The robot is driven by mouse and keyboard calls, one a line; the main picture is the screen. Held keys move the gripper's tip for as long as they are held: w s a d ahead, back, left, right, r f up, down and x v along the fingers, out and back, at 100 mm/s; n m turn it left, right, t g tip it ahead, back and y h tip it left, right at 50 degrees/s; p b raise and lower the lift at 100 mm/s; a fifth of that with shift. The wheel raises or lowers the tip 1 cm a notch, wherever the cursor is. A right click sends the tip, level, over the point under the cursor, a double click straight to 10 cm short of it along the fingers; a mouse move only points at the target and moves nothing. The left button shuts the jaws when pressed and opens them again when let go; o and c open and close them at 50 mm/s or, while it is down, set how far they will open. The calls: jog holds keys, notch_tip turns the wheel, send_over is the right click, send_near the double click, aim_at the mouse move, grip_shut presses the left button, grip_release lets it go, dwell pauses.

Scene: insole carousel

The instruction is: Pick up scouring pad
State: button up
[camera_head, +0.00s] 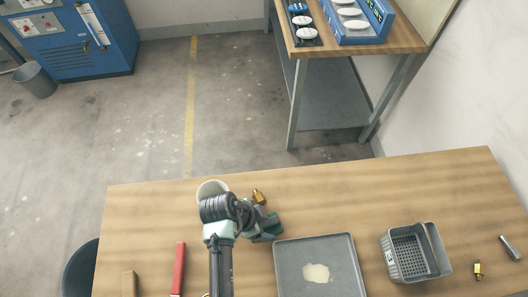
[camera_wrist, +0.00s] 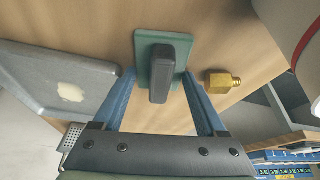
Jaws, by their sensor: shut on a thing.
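The scouring pad (camera_wrist: 144,46) is a green block with a dark grey handle on it, in the upper middle of the wrist view. My gripper (camera_wrist: 160,80) is shut on it, with a blue finger at each side. In the head view my gripper (camera_head: 266,230) is low over the table, left of the tray, and the green pad (camera_head: 278,219) shows only in part beside it. I cannot tell whether the pad touches the table.
A brass fitting (camera_head: 259,196) lies close to the pad, and a white round container (camera_head: 209,186) stands behind my arm. The grey tray (camera_head: 287,265) with a pale patch is right, then a metal basket (camera_head: 432,270). A red-handled tool (camera_head: 179,266) lies left. The table's back right is clear.

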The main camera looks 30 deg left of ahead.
aim_at(264, 223)
jog(key=shift+c, duration=0.2)
notch_tip(264, 223, up, 10)
jog(key=shift+r+b, duration=0.1)
jog(key=shift+b, duration=0.3)
